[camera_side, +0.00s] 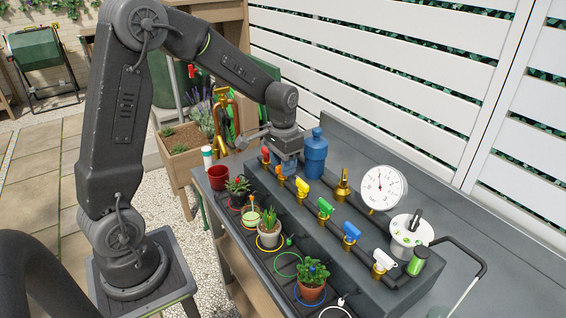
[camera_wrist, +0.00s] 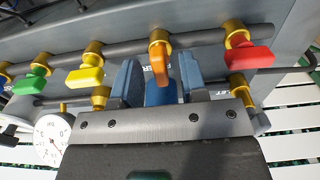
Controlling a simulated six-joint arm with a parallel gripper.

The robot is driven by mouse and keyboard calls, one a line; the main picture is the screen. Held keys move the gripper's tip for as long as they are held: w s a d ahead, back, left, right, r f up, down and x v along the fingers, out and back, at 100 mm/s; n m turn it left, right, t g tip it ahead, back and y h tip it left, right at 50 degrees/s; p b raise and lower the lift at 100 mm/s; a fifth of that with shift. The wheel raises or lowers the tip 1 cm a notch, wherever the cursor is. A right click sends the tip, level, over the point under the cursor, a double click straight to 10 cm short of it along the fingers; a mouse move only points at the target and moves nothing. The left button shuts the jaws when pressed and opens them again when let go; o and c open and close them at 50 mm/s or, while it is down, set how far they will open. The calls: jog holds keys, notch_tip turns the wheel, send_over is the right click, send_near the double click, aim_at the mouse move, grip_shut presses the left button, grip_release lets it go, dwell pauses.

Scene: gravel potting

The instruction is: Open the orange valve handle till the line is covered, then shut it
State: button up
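The orange valve handle (camera_wrist: 158,64) hangs from a brass fitting on the dark pipe. My gripper (camera_wrist: 158,78) has its two blue-grey fingers apart, one on each side of the handle, with visible gaps. In the side view my gripper (camera_side: 289,165) is low at the valve row and mostly hides the orange handle. A small pale container (camera_side: 250,216) with an orange band stands below in the tray row, between a dark pot and a grey pot. Its line and fill level are too small to tell.
A red handle (camera_wrist: 250,60) is on one side of the orange one, a yellow handle (camera_wrist: 85,78) on the other. Green (camera_side: 325,208), blue (camera_side: 351,232) and white handles follow. A blue bottle (camera_side: 316,150) and a gauge (camera_side: 382,188) stand behind. Potted plants line the front.

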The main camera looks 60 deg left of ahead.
notch_tip(320, 180, up, 14)
dwell(0.6)
jog(key=shift+f, duration=0.1)
dwell(5.4)
jog(key=o, duration=0.3)
jog(key=shift+n, duration=0.4)
jog(key=shift+o, duration=0.7)
jog(key=shift+n, duration=0.6)
jog(key=shift+o, duration=0.5)
jog(key=shift+n, duration=1.1)
notch_tip(320, 180, down, 14)
jog(key=n, duration=1.3)
jog(key=shift+n, duration=0.3)
